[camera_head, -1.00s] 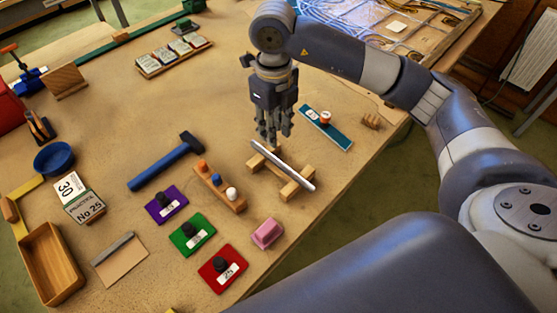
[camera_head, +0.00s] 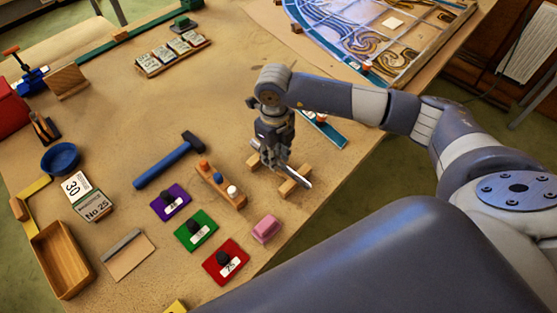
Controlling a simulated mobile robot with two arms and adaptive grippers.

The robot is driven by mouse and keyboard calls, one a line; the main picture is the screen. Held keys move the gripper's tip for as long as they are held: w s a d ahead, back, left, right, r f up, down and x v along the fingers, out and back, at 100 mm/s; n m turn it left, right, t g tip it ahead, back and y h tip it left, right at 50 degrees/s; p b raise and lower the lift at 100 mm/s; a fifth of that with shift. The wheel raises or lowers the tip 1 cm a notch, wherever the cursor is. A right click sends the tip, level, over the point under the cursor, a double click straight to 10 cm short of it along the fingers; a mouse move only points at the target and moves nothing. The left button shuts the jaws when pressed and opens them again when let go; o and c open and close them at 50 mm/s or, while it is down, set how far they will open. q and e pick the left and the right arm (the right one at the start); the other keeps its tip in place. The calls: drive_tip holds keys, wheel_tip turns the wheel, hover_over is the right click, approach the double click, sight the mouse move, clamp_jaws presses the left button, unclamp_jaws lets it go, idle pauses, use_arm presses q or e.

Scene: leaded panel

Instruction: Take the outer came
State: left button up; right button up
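The outer came looks to be the thin silver-grey strip (camera_head: 300,180) lying across two wooden rests (camera_head: 293,186) near the table's front right edge. My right gripper (camera_head: 273,164) points down at the strip's upper left part, with its fingers at or right beside it. The gripper hides that end of the strip. I cannot tell whether the fingers are shut on it. My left gripper is out of view.
A wooden block with small knobs (camera_head: 220,185) stands just left of the rests, and a pink block (camera_head: 267,229) is in front. A blue-green strip (camera_head: 325,131) lies behind my gripper. The leaded panel (camera_head: 375,35) is at the back right. Purple, green and red plates (camera_head: 225,262) lie front left.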

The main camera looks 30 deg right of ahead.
drive_tip(key=shift+c, duration=0.6)
clamp_jaws()
drive_tip(key=shift+r, duration=0.2)
